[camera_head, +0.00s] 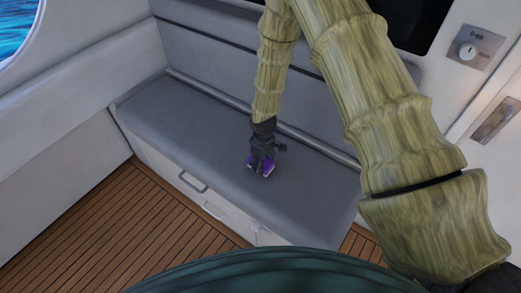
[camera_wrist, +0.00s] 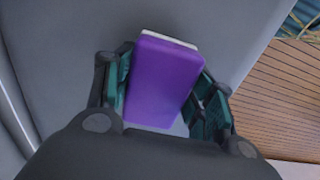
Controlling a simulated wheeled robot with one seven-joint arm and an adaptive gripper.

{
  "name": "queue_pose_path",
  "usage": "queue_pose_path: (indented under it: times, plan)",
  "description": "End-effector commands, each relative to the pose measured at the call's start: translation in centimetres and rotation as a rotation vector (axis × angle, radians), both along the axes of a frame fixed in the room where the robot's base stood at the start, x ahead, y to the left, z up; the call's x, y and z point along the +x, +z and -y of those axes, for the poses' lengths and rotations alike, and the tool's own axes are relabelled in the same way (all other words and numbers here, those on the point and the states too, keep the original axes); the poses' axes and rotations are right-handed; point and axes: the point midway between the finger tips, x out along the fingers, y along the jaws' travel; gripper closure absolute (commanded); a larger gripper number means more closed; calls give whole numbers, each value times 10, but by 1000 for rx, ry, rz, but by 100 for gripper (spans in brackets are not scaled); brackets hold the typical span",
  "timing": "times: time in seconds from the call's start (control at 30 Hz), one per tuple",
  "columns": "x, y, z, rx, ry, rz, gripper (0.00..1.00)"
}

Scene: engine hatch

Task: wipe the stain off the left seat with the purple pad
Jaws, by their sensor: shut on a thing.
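The purple pad (camera_wrist: 160,82) is held between the two fingers of my gripper (camera_wrist: 166,100) in the wrist view. A pale layer shows along its far edge. In the head view the pad (camera_head: 268,165) shows as small purple patches around the fingers of my gripper (camera_head: 261,168), low over the middle of the grey seat (camera_head: 205,125). I cannot tell whether the pad touches the seat. No stain is visible on the parts of the seat that show; the area under the pad and gripper is hidden.
The seat's backrest (camera_head: 210,55) rises behind my gripper. Drawers with a handle (camera_head: 193,182) are below the front edge. The wooden floor (camera_head: 130,225) is clear. A wall panel with a knob (camera_head: 468,50) is at the right.

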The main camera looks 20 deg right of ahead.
Motion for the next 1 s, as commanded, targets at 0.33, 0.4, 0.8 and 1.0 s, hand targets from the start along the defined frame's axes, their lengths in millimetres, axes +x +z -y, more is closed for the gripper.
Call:
queue_pose_path:
  times: [0.33, 0.4, 0.8, 1.0]
  plan:
    - [2, 36, 0, 0, -1, 4, 72]
    - [2, 42, 0, 1, -1, 3, 72]
    - [1, 63, 1, 0, -2, 2, 72]
    - [1, 63, 1, 0, -2, 2, 72]
